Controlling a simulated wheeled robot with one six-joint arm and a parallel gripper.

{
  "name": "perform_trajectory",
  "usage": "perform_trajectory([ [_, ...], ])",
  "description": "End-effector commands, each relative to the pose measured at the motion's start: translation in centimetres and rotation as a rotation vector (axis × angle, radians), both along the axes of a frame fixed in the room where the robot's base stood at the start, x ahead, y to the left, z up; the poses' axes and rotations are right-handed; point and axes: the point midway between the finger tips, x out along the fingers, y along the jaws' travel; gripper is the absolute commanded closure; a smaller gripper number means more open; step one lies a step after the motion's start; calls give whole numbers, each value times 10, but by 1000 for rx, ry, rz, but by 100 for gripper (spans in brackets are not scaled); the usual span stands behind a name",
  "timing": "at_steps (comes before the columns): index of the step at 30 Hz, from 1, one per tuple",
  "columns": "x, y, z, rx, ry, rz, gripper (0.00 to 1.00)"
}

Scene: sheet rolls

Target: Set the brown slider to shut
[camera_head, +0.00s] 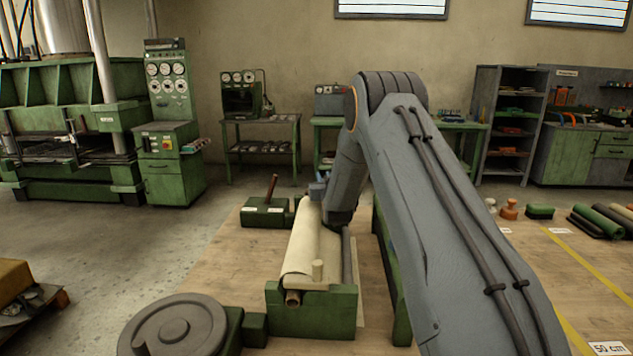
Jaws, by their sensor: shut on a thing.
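My gripper (318,188) is at the far end of the cream sheet roll, partly hidden by my own wrist. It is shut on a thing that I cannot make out. A green block (264,212) with white labels stands left of my gripper. A brown upright handle (272,187) leans slightly on top of this block, apart from my gripper. It may be the brown slider; I cannot tell for sure.
The cream sheet roll (302,252) lies in a green cradle (313,311) on the wooden table. A round grey disc (173,328) is at front left.

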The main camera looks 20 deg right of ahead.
Motion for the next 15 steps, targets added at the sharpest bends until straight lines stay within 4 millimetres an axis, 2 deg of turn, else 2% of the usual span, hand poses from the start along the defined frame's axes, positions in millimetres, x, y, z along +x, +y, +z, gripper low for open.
perform_trajectory([
  [3, 1, 5, 0, -2, 1, 7, 100],
  [4, 1, 5, 0, -2, 0, 7, 78],
  [6, 1, 5, 0, -1, 0, 7, 66],
  [15, 0, 1, 0, -1, 0, 3, 64],
])
